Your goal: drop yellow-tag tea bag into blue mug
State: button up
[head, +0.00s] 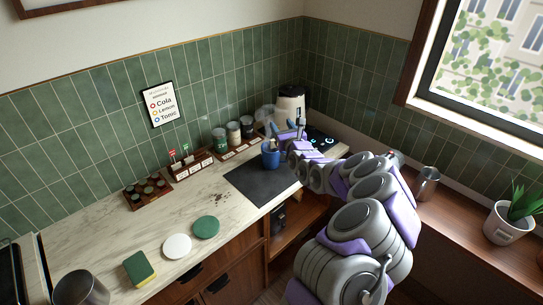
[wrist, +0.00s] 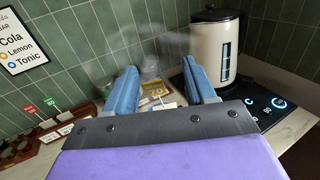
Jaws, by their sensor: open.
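The blue mug (head: 270,154) stands upright on the dark mat (head: 252,184) near the back of the counter. My gripper (head: 289,126) is open, just above and to the right of the mug in the head view. In the wrist view its two blue fingers (wrist: 160,72) are apart, with nothing clearly held between them. The mug is not visible in the wrist view. I cannot make out the yellow-tag tea bag. A rack (head: 192,166) holds a red tag (head: 172,153) and a green tag (head: 186,149). The mug's inside is too small to read.
A cream kettle (head: 291,101) stands behind my gripper, beside a dark panel with lit controls (wrist: 262,108). Several jars (head: 233,132) line the back wall. A pod rack (head: 146,193), green and white coasters (head: 177,246) and a sponge (head: 139,268) sit left. The counter's middle is mostly clear.

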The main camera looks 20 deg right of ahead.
jog(key=s+a+p, duration=0.1)
jog(key=s+p, duration=0.1)
jog(key=s, duration=1.1)
jog(key=shift+p, duration=0.4)
